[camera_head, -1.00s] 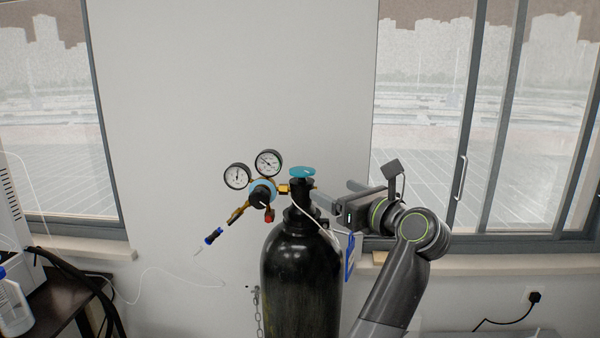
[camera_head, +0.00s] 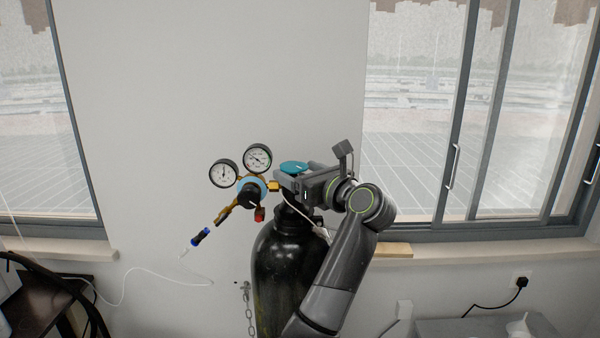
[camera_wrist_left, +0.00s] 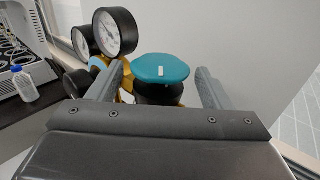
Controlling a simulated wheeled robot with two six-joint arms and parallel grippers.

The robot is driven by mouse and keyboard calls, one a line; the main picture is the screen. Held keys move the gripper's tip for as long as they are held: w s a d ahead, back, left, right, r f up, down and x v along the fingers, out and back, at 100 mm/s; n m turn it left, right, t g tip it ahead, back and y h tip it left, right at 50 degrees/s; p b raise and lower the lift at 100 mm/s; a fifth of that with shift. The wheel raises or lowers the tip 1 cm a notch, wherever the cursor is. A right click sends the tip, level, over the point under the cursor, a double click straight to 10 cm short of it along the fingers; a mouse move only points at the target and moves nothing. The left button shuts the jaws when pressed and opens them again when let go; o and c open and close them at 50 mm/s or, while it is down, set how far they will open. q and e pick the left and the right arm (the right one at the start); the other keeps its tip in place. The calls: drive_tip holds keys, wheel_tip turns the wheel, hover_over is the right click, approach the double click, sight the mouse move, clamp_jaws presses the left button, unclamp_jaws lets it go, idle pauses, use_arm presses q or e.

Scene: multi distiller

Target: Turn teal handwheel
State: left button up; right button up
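The teal handwheel (camera_head: 293,167) sits on top of the valve of a black gas cylinder (camera_head: 284,265). My left gripper (camera_head: 297,175) is at the height of the handwheel, coming from its right side. In the left wrist view the handwheel (camera_wrist_left: 161,68) lies between the two fingers, with a visible gap on each side. The left gripper is open and does not grip the wheel. A white mark shows on the wheel's top. My right gripper is in neither view.
A regulator with two gauges (camera_head: 257,158) is joined to the valve on the left, close to my fingers. A chain (camera_head: 248,310) hangs beside the cylinder. A wall and windows stand behind. A white bottle (camera_wrist_left: 23,84) shows at left in the wrist view.

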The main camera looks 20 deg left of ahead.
use_arm(q)
drive_tip(key=c, duration=0.7)
drive_tip(key=shift+c, duration=0.2)
drive_tip(key=shift+m+t, duration=0.3)
drive_tip(key=shift+t, duration=0.1)
drive_tip(key=shift+s+a+m+t+h+p, duration=0.2)
drive_tip(key=shift+m+t+h+p, duration=0.2)
drive_tip(key=shift+m+t+h, duration=0.3)
drive_tip(key=m+t+h+p, duration=0.1)
drive_tip(key=m+t+h, duration=0.1)
drive_tip(key=shift+s+a+r+t+p, duration=0.15)
drive_tip(key=shift+t+p, duration=0.25)
drive_tip(key=m+t+h+p, duration=0.1)
drive_tip(key=h, duration=0.1)
drive_tip(key=m+t+h+p, duration=0.1)
drive_tip(key=h, duration=0.1)
drive_tip(key=shift+s+a+m+p, duration=0.2)
drive_tip(key=shift+m+p, duration=0.15)
drive_tip(key=shift+m, duration=0.05)
drive_tip(key=shift+m+t+h, duration=0.4)
drive_tip(key=shift+t+h, duration=0.1)
